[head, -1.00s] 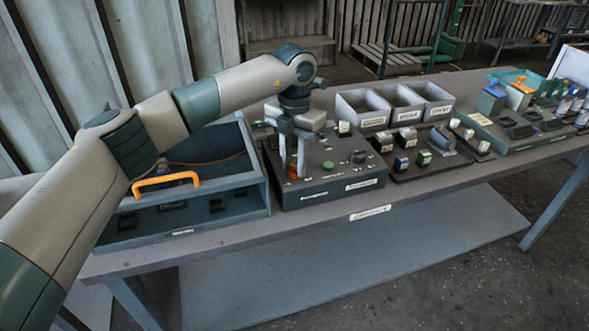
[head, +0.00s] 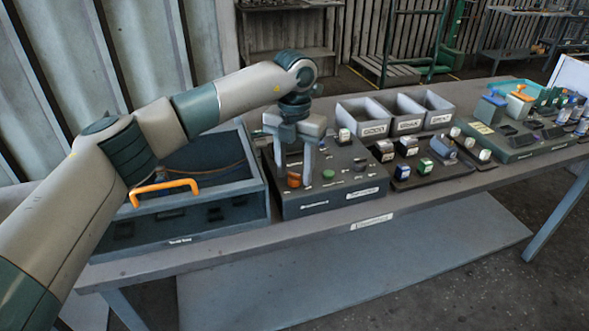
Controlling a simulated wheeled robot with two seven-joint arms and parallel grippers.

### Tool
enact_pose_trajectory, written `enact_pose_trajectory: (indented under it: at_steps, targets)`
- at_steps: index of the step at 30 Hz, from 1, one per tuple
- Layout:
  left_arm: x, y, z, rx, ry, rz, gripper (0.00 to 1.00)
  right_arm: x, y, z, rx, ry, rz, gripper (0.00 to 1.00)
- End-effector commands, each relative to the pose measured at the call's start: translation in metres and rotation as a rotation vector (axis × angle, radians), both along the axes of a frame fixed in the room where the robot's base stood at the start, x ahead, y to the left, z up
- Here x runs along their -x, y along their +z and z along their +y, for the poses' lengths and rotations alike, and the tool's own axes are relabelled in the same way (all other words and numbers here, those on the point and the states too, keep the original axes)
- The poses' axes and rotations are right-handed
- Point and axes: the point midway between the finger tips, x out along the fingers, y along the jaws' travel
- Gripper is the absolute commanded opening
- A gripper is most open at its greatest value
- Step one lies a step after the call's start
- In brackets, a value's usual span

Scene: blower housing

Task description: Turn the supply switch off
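A dark control box (head: 330,195) stands on the bench. An orange knob (head: 294,180), a green button (head: 328,174) and a dark knob (head: 360,164) sit on its top. The labels are too small to read, so I cannot tell for sure which one is the supply switch. My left gripper (head: 293,172) points down over the box's left part. Its two fingers are spread apart, with the orange knob showing between them. Whether a fingertip touches the knob is unclear. My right gripper is out of view.
A blue-grey tray (head: 225,213) with an orange handle (head: 165,189) is left of the box, under my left arm. Grey bins (head: 361,128) stand behind to the right. Boards with small blocks (head: 425,165) and tools fill the bench's right side. The bench's front strip is clear.

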Motion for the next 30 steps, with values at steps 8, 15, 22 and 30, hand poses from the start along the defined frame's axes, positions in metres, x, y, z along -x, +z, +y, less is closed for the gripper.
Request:
enact_pose_trajectory:
  at_steps: [8,15,22,30]
  targets:
    - [0.000,0.001,0.000,0.000,-0.001,0.001,0.44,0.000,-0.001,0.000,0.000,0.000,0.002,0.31]
    - [0.000,0.019,-0.001,0.001,-0.001,0.000,0.44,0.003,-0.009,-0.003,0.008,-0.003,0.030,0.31]
    - [0.000,0.057,0.000,0.000,0.000,-0.003,0.44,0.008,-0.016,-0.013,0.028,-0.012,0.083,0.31]
    - [0.000,0.113,-0.001,0.000,0.001,-0.003,0.44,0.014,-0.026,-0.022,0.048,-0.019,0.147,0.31]
